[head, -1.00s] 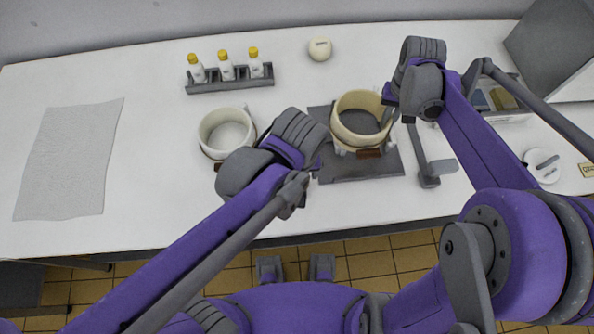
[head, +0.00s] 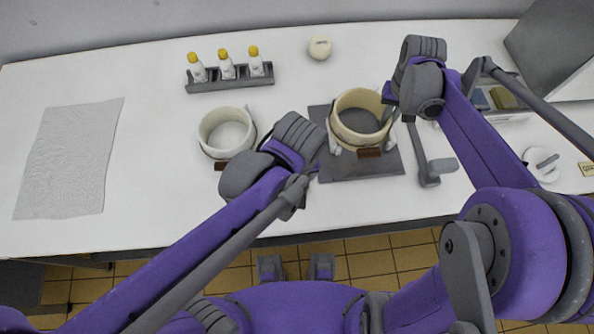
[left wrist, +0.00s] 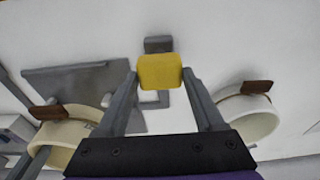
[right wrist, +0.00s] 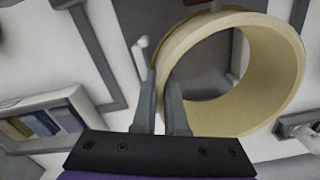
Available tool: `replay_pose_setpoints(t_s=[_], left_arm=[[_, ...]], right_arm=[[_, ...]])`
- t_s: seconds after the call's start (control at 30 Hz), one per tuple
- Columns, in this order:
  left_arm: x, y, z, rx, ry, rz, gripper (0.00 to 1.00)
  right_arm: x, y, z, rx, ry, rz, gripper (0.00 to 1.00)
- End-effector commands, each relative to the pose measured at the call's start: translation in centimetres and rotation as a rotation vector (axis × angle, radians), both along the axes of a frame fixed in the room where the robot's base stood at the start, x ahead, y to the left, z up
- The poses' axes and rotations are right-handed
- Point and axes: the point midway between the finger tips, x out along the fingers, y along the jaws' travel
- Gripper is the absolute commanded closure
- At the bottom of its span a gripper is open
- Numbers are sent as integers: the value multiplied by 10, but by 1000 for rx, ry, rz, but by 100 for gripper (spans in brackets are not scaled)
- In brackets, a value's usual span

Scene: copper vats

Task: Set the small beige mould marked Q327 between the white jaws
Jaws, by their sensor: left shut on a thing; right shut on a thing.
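A beige round mould (head: 345,101) with a brown tag is above the dark grey plate (head: 385,165), and I cannot tell whether it rests or hangs. My right gripper (right wrist: 165,92) is shut on its wall, which fills the right side of the right wrist view (right wrist: 285,75). White jaw parts (head: 335,149) show beside the mould's lower left; the rest is hidden. A paler mould (head: 206,139), also brown-tagged, stands to the left, clear of the plate. Both tags are too small to read. My left gripper (left wrist: 160,80) is shut on a yellow block (left wrist: 160,71).
A rack (head: 232,84) of yellow-capped bottles and a round cream object (head: 320,48) stand at the back. A grey crank-like handle (head: 428,165) is right of the plate. A tray (head: 508,112) is farther right. A white cloth (head: 68,160) lies at the left.

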Motion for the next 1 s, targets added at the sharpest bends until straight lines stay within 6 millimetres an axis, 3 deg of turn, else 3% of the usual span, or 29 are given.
replay_pose_setpoints(t_s=[1.0], left_arm=[[-1,0,-24,-1,1,0,86]], right_arm=[[0,0,0,0,0,0,100]])
